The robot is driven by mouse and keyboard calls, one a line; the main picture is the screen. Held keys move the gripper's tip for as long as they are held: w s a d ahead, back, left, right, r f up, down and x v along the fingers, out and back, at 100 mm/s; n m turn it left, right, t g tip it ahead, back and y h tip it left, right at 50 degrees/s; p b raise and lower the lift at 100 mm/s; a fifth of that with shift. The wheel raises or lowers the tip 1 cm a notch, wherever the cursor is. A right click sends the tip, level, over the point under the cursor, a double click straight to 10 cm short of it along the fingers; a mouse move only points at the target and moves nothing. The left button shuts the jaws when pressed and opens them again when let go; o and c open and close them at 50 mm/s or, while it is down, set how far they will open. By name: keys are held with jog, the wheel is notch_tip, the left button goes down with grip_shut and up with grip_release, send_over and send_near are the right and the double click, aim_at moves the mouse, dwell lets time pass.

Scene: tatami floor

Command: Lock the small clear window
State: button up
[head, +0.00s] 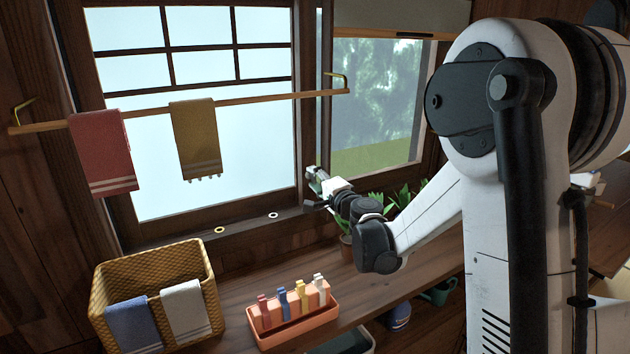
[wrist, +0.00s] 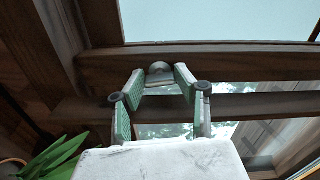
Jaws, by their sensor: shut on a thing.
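The small clear window (head: 375,100) is on the right in the head view, in a dark wooden frame, with trees showing through its pane. My gripper (head: 314,178) is at the wooden upright between this window and the larger pale window on the left. In the wrist view, my gripper's (wrist: 158,80) green-padded fingers close around a small rounded metal latch (wrist: 159,71) on a wooden rail. The fingers hide the sides of the latch. In the head view the latch is too small and covered to make out.
A towel rail (head: 240,98) with two towels crosses the large window (head: 258,140). Below stand a wicker basket (head: 160,262) and an orange tray (head: 290,334) with pegs. A potted plant (head: 347,247) is close under my gripper. Two small rings lie on the sill.

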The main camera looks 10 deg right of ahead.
jog(key=o, duration=1.1)
jog(key=shift+o, duration=0.2)
jog(key=v, duration=1.2)
